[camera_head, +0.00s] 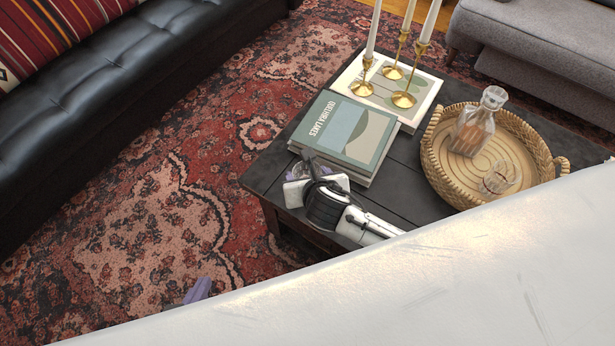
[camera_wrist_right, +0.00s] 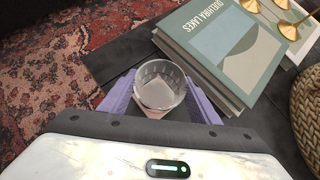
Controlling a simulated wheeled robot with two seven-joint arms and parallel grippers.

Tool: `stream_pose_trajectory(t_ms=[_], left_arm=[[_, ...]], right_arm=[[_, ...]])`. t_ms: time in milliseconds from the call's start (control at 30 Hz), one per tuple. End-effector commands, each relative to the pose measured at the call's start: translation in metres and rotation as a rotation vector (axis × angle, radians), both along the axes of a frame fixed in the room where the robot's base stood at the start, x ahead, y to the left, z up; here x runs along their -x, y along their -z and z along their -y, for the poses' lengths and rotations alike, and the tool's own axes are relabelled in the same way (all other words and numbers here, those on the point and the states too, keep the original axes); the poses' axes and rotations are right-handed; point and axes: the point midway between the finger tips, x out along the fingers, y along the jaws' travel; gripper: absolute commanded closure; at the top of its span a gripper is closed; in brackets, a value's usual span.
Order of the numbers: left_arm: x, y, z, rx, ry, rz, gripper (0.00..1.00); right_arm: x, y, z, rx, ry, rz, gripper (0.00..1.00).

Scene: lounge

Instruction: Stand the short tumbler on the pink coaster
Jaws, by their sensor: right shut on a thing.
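The short tumbler (camera_wrist_right: 160,86), clear faceted glass, is between the purple fingers of my right gripper (camera_wrist_right: 160,95) in the right wrist view. The gripper is shut on it, over the near end of the dark table. A pale pink patch, apparently the pink coaster (camera_wrist_right: 156,113), shows just below the glass; I cannot tell whether the two touch. In the head view my right gripper (camera_head: 303,174) is beside the green book, and the tumbler is mostly hidden. Of my left gripper (camera_head: 198,290), only a purple fingertip shows above the rug; the rest is hidden by my white arm.
A green book stack (camera_head: 345,135) stands close beside the right gripper. Behind it, brass candlesticks (camera_head: 393,72) stand on a pale book (camera_head: 425,82). A round wicker tray (camera_head: 440,178) at right holds a decanter (camera_head: 474,125) and another glass (camera_head: 500,178). Bare table lies between.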

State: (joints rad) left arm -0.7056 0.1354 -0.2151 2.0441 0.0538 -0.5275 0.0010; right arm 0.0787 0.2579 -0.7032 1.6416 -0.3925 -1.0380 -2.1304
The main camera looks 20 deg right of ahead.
Motion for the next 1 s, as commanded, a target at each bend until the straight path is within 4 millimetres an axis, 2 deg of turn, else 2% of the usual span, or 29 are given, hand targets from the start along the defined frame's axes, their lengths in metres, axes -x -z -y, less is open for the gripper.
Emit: stream_pose_trajectory(t_ms=[33,400,433,533,833,1000], left_arm=[[0.001,0.004,-0.001,-0.001,0.001,-0.003,1.00],[0.000,0.001,-0.002,-0.003,0.001,0.000,1.00],[0.000,0.001,-0.002,-0.004,0.001,0.000,1.00],[-0.001,0.001,-0.002,-0.004,0.001,0.003,1.00],[-0.003,0.000,-0.002,-0.004,0.001,0.006,1.00],[-0.003,-0.007,-0.002,-0.005,0.002,0.007,1.00]], right_arm=[[-0.001,0.005,0.000,-0.001,0.000,0.003,0.73],[-0.001,0.007,0.000,0.001,-0.002,0.004,0.73],[-0.001,0.007,0.000,0.002,-0.001,0.002,0.40],[-0.001,0.007,0.000,0.001,-0.001,0.002,0.25],[-0.001,0.006,0.000,0.000,0.000,0.002,0.25],[0.009,-0.009,-0.001,0.000,-0.001,0.002,0.25]])
